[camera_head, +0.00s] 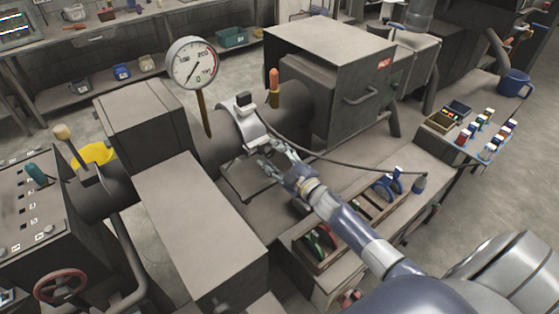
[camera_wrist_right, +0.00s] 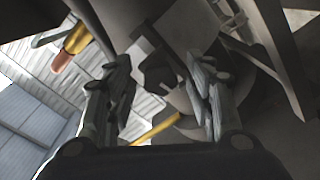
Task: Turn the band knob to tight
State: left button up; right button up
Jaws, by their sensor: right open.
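A pale metal band (camera_head: 245,122) wraps around the dark horizontal cylinder in the middle of the head view. A small black knob (camera_head: 243,99) sits on top of the band. My right gripper (camera_head: 268,162) is open and empty, below and to the right of the knob, close to the band's lower end. In the right wrist view the two fingers (camera_wrist_right: 158,98) stand apart. A dark block (camera_wrist_right: 158,72), which looks like the knob, shows beyond the gap between them, against light surfaces. I cannot tell whether the fingers touch anything. My left gripper is not in view.
An orange-tipped lever (camera_head: 273,82) stands just behind the band; it also shows in the wrist view (camera_wrist_right: 72,45). A round gauge (camera_head: 192,62) on a brown stem rises to the left. A grey cabinet (camera_head: 345,85) stands behind. A dark cable (camera_head: 340,160) crosses above the bench.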

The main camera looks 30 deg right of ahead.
jog(key=s+d, duration=0.1)
jog(key=s, duration=1.1)
jog(key=shift+d, duration=0.3)
jog(key=shift+w, duration=0.1)
